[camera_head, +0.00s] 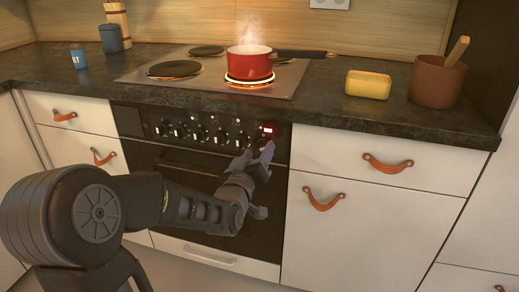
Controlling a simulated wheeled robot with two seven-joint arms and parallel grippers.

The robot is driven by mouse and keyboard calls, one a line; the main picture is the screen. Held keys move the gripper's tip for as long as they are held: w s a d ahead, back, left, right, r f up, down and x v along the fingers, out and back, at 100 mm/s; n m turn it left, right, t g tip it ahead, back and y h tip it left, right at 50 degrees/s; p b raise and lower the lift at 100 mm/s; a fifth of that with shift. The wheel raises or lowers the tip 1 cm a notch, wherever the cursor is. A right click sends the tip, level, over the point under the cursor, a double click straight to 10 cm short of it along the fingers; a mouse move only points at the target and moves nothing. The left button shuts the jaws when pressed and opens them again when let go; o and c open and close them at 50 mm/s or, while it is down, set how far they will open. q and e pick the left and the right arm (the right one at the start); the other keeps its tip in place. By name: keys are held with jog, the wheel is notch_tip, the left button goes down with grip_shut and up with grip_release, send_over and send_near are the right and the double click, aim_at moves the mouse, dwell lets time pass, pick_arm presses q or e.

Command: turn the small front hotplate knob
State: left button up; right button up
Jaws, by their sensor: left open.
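The oven's black control panel (205,128) carries a row of several knobs with pale marks. The rightmost knob (242,139) is nearest my left gripper; I cannot read which knob serves which hotplate. The front right hotplate (249,82) glows orange under a steaming red saucepan (249,63). My left gripper (262,153) is open in front of the right end of the panel, just below a small red-lit display (268,129). Its fingers look empty, and I cannot tell whether they touch the panel. My right gripper is out of view.
The saucepan's dark handle (301,53) points right over the hob. A yellow dish (368,85) and a brown pot (437,82) stand on the right of the dark worktop (340,113). White drawers with leather pulls (387,164) flank the oven. A salt container (78,57) stands at left.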

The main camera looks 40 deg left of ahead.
pick_arm(q)
jog(key=shift+w+a, duration=0.25)
jog(key=shift+w, duration=0.45)
jog(key=shift+c, duration=0.5)
grip_shut()
